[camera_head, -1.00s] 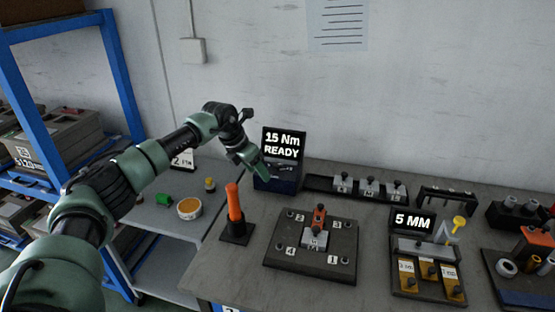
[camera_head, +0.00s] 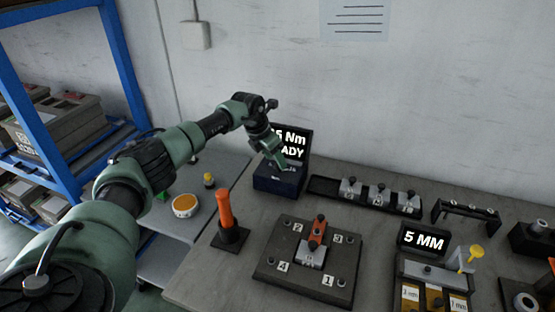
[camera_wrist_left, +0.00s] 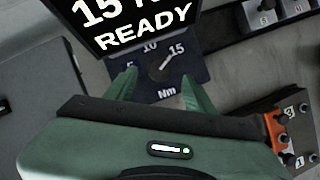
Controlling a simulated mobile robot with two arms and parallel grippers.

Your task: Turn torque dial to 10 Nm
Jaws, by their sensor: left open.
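The torque unit has a dark blue base (camera_head: 277,184) and a black display (camera_head: 298,152) behind it, partly hidden by my arm. In the left wrist view the display (camera_wrist_left: 140,22) shows a cut-off 15 and READY. The torque dial (camera_wrist_left: 160,69) sits on a face marked 5, 10, 15 and Nm, its pointer towards 15. My left gripper (camera_head: 284,163) is over the base in the head view. In the wrist view its open fingers (camera_wrist_left: 160,90) lie on either side of the dial; contact cannot be told. My right gripper is not in view.
An orange-handled tool (camera_head: 225,210) stands in a holder in front of the unit. A numbered plate (camera_head: 262,265) lies nearby. A black tray (camera_head: 325,187) with grey blocks is to the right. A 5 MM display (camera_head: 424,241) stands at the lower right.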

